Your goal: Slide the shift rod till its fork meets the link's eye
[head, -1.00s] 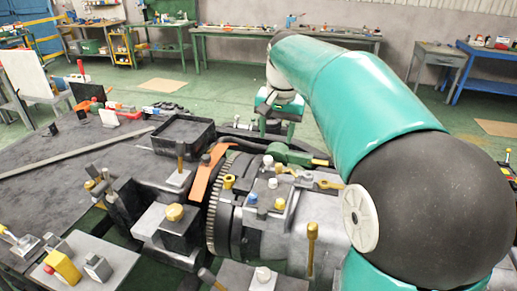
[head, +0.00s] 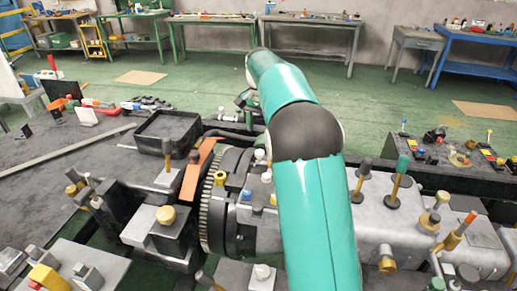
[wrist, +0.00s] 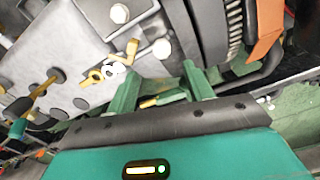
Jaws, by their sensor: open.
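In the wrist view my gripper (wrist: 162,75) is open, its two green fingers apart beside the grey gearbox casing (wrist: 70,40). A short brass piece (wrist: 150,103) shows low between the fingers, near a green part; I cannot tell whether it belongs to the shift rod. Beyond the left finger are a forked-looking brass piece (wrist: 131,48) and a brass ring (wrist: 95,76), with a white round piece (wrist: 112,68) between them. I cannot tell for sure which are the rod's fork and the link's eye. In the head view my arm hides this part of the casing.
A toothed ring (head: 212,205) and an orange strip (head: 198,170) sit left of my arm. Upright handles (head: 398,180) stand on the casing to the right. A black tray (head: 167,130) lies on the bench.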

